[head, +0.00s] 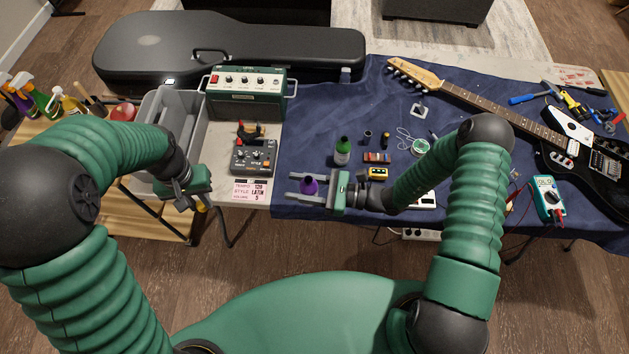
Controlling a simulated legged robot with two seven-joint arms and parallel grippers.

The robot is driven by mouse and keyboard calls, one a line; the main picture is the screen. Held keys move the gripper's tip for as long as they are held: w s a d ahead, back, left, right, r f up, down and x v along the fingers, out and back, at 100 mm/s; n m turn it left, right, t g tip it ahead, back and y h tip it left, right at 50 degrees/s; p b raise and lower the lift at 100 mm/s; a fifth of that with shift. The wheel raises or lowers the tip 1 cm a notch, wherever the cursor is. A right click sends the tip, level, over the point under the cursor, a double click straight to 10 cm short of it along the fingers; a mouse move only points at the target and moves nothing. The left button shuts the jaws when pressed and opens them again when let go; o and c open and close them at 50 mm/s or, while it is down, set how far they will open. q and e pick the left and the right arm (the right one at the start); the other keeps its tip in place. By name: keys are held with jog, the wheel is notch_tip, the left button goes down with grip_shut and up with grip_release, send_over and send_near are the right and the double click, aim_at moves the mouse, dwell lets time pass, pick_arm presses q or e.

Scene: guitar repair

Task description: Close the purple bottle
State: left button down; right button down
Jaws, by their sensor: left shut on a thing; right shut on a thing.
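The purple bottle (309,186) stands near the front edge of the blue cloth. My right gripper (304,187) reaches in from the right and is shut on it, one finger on each side. From above, I cannot tell whether a cap is on it. My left gripper (200,204) is farther left, in front of the table's edge, near the grey bin. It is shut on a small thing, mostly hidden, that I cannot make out. The two grippers are well apart.
A green-capped bottle (342,151) and a small dark cylinder (367,134) stand behind the purple bottle. A pedal box (254,156), a green amplifier (246,92) and a grey bin (159,112) are left. A guitar (580,150) and a multimeter (548,199) lie right.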

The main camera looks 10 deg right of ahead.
pick_arm(q)
jog(key=shift+d, duration=0.1)
jog(key=w+d+r+m, duration=0.1)
jog(key=d+r+m, duration=0.1)
jog(key=d, duration=0.4)
jog(key=w+d+r+m, duration=0.2)
jog(key=d, duration=0.5)
jog(key=m, duration=0.4)
send_near(309, 189)
jog(key=w+r, duration=0.2)
jog(key=shift+d+f, duration=0.1)
jog(key=shift+d, duration=0.1)
jog(key=shift+f, duration=0.15)
jog(key=shift+f, duration=1.9)
jog(key=shift+s, duration=0.1)
jog(key=shift+f, duration=0.8)
jog(key=shift+f, duration=0.55)
